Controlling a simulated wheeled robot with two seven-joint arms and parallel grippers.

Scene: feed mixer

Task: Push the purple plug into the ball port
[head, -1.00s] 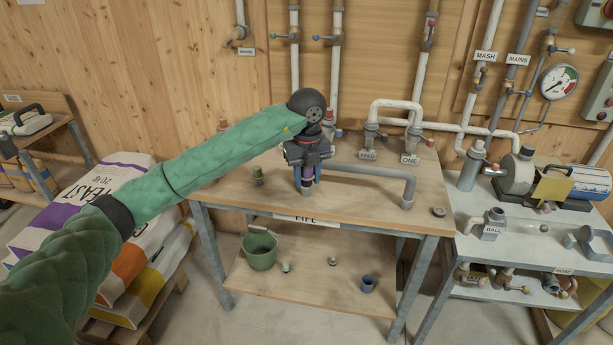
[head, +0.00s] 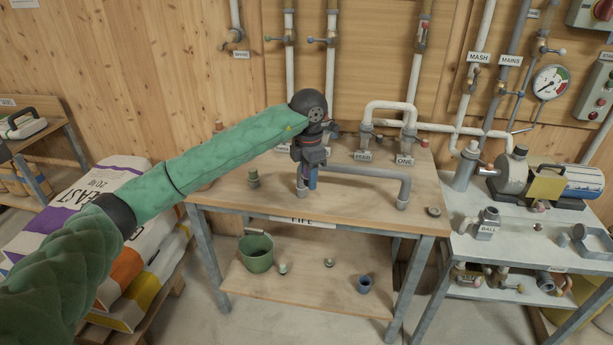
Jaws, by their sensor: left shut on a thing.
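My left arm reaches in from the left, and its gripper (head: 307,183) points down over the wooden bench, at the left end of a grey pipe. I cannot tell whether the plug's lower end touches anything. My right gripper is not in view.
The grey pipe (head: 362,175) stands on the wooden bench (head: 250,205). A small green fitting (head: 254,178) is left of the gripper, and a dark round cap (head: 434,211) is near the right edge. A pump (head: 514,170) stands behind the ball port. A green bucket (head: 257,251) is on the lower shelf.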

